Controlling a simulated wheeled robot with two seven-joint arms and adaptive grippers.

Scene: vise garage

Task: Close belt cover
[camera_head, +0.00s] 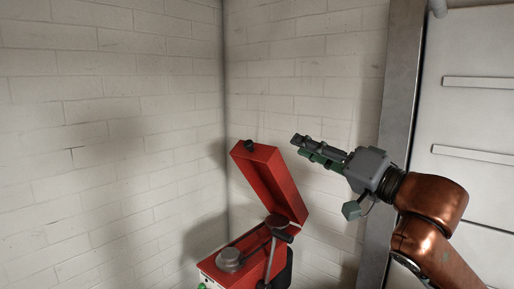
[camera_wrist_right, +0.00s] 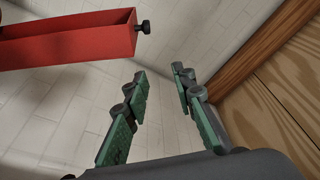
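The red belt cover (camera_head: 268,182) stands tilted open above the red machine body (camera_head: 233,262) in the head view. A dark knob (camera_head: 249,146) sits at its upper end. My right gripper (camera_head: 302,147) is in the air to the right of the cover's top, apart from it, pointing left. In the right wrist view, the cover (camera_wrist_right: 70,40) is at the upper left with its knob (camera_wrist_right: 145,26) on its end. The fingers of my right gripper (camera_wrist_right: 160,85) are spread with nothing between them. My left gripper is in neither view.
Grey pulleys (camera_head: 231,259) and a dark-knobbed lever (camera_head: 272,250) show at the machine under the raised cover. White brick walls (camera_head: 120,120) meet in a corner behind it. A grey metal door (camera_head: 475,120) is at the right. Air left of the machine is clear.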

